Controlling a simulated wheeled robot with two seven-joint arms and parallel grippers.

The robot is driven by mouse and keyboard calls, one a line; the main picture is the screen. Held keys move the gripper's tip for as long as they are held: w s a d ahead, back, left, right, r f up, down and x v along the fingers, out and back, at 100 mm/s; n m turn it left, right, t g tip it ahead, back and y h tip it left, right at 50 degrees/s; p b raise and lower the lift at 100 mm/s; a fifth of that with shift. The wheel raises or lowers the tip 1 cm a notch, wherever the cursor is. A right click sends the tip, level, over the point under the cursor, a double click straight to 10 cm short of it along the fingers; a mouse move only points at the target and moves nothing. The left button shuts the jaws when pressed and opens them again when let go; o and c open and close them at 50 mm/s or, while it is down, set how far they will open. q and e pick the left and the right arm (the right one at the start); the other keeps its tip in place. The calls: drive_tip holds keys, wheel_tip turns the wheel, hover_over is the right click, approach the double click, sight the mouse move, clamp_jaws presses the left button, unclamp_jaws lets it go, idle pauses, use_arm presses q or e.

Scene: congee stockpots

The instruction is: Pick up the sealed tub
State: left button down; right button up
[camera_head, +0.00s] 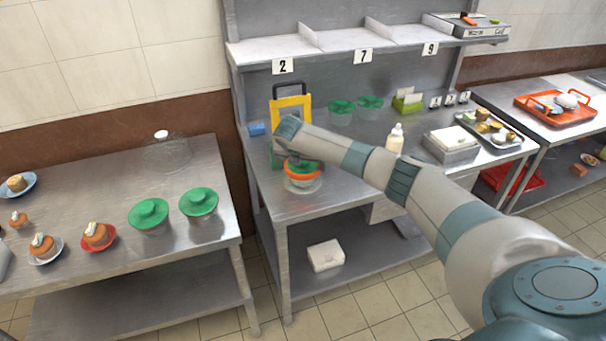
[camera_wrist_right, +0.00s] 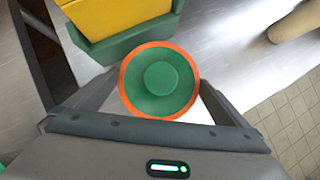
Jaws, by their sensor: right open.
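A tub with a green lid and an orange band around its rim (camera_head: 302,172) stands on the middle steel table, near its front left. In the right wrist view the same tub (camera_wrist_right: 158,80) is seen from above with its round lid knob. My right gripper (camera_wrist_right: 158,105) is open, with one finger on each side of the tub's near part. I cannot tell whether the fingers touch it. In the head view my right wrist partly covers the tub. My left gripper is not in view.
A yellow and green box (camera_wrist_right: 105,15) stands close behind the tub. Plain green-lidded tubs stand further back (camera_head: 341,108) and on the left table (camera_head: 148,212). A white bottle (camera_head: 395,139) stands to the right. A numbered shelf (camera_head: 350,40) is above.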

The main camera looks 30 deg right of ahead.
idle(0.4)
drive_tip(key=c, duration=1.3)
drive_tip(key=shift+c, duration=0.2)
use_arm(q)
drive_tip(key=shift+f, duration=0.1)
use_arm(e)
drive_tip(key=shift+r, duration=0.1)
wheel_tip(320, 180, up, 4)
drive_tip(key=shift+w+f+b, duration=0.15)
drive_tip(key=shift+f+b, duration=0.05)
drive_tip(key=shift+b, duration=0.75)
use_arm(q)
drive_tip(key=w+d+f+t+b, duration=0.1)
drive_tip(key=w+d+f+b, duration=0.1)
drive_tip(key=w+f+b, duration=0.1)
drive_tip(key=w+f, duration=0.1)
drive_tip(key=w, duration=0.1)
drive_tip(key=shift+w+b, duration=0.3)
use_arm(e)
drive_tip(key=d+r, duration=0.7)
drive_tip(key=d, duration=0.4)
drive_tip(key=shift+d, duration=0.4)
